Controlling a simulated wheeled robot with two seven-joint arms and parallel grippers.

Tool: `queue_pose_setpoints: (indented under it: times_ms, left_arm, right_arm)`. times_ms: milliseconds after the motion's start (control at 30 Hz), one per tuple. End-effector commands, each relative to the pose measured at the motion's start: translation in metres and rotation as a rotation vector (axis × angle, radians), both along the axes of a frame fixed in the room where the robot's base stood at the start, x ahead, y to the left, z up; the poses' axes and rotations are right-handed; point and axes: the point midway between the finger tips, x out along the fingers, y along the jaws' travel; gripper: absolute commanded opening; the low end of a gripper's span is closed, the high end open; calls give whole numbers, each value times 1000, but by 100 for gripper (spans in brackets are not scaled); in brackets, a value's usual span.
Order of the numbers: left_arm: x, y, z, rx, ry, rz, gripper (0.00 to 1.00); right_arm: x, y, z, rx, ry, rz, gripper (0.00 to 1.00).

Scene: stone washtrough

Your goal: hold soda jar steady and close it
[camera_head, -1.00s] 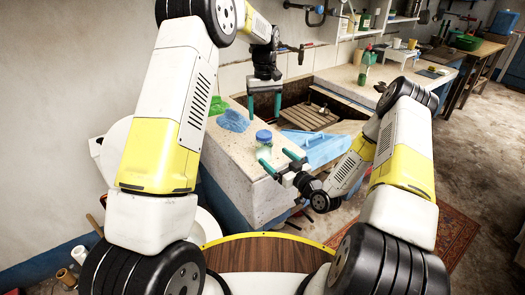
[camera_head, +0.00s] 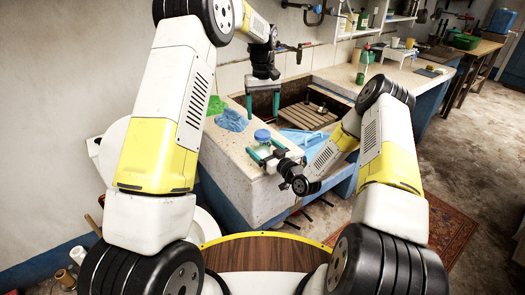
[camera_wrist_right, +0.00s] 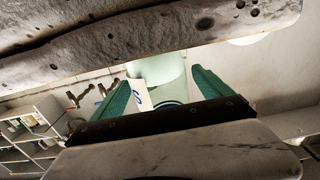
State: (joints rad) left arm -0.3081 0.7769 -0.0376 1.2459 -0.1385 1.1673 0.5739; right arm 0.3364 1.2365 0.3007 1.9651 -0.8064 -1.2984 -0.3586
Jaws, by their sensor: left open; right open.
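The soda jar (camera_head: 264,149) is clear with a blue lid (camera_head: 262,135) on its top; I cannot tell whether the lid is fully shut. It stands upright on the near stone ledge. My right gripper (camera_head: 266,151) is open, its green fingers on either side of the jar's body. In the right wrist view, a pale green translucent body, likely the jar (camera_wrist_right: 157,70), shows between the two spread fingers (camera_wrist_right: 162,95). Contact cannot be told. My left gripper (camera_head: 263,110) is open and empty, pointing down, above and behind the jar.
A blue cloth (camera_head: 231,121) and a green thing (camera_head: 216,105) lie on the ledge left of the jar. The stone trough (camera_head: 318,118) with a wooden rack opens behind. A green bottle (camera_head: 362,68) stands on the far counter. A blue thing (camera_head: 308,139) lies right of the jar.

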Motion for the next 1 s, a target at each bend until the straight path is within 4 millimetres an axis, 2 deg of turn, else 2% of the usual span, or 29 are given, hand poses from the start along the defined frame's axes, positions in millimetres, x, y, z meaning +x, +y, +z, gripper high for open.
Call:
queue_pose_setpoints:
  times_ms: [167, 600, 833, 1000]
  left_arm:
    - [0, 0, 0, 0, 0, 0, 72]
    - [0, 0, 0, 0, 0, 0, 72]
    - [0, 0, 0, 0, 0, 56, 72]
    - [0, 0, 0, 0, 2, 292, 72]
  right_arm:
    - [0, 0, 0, 0, 0, 0, 87]
    - [0, 0, 0, 0, 0, 0, 0]
    - [0, 0, 0, -1, 1, 0, 0]
    - [0, 0, 0, -1, 1, 0, 0]
